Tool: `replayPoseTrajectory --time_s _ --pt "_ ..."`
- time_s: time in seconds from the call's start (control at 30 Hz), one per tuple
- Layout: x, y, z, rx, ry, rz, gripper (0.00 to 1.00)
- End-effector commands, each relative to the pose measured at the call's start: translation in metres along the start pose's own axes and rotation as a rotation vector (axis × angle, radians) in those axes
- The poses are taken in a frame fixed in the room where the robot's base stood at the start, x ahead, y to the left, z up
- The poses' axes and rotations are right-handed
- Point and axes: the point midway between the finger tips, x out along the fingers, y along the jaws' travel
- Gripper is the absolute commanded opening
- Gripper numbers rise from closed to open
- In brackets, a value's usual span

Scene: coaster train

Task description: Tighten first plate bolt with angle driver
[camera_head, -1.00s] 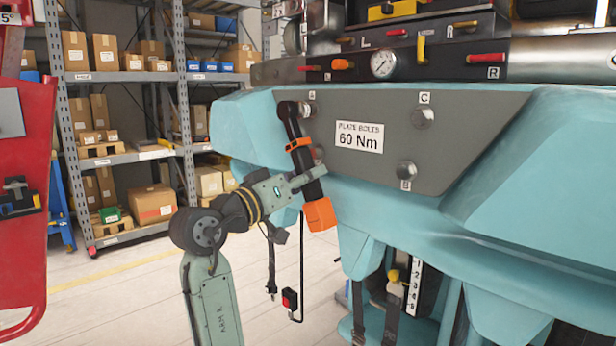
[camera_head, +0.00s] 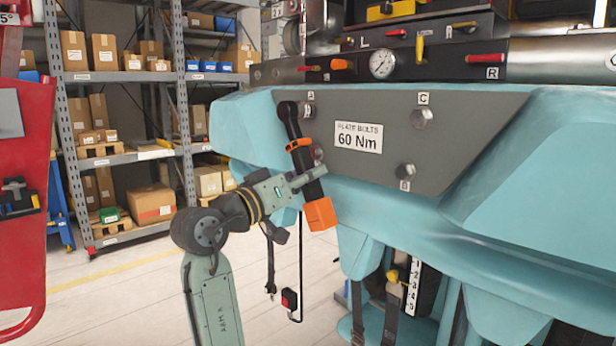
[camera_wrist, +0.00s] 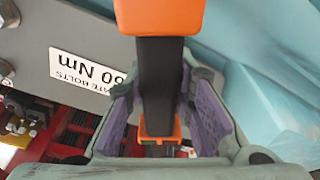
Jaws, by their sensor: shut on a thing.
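My gripper (camera_head: 308,180) is shut on the angle driver (camera_head: 298,141), a black tool with an orange collar and an orange block at its lower end. The driver slants, its head at the upper left, at the bolt by label A (camera_head: 307,110) on the grey plate (camera_head: 470,125). Whether the head is seated on that bolt cannot be told. Bolt C (camera_head: 421,118) and bolt B (camera_head: 405,171) are bare. In the wrist view, the driver's black body (camera_wrist: 160,85) lies between my purple-padded fingers; its head is hidden there.
A label reading "PLATE BOLTS 60 Nm" (camera_head: 358,136) is right of the driver. Levers and a gauge (camera_head: 383,64) sit above the plate. The teal body (camera_head: 400,225) juts out below. Shelves with boxes (camera_head: 150,120) stand at the back left, a red panel (camera_head: 22,180) far left.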

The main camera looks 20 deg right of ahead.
Motion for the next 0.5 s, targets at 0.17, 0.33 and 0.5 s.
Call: replayPoseTrajectory --time_s 0.17,0.33,0.5 --pt "0.0014 0.0024 -0.0028 0.004 0.007 0.003 0.00" --pt "0.0031 0.0024 -0.0025 0.004 0.007 0.003 0.00" --pt "0.0048 0.0024 -0.0022 0.004 0.007 0.003 0.00"
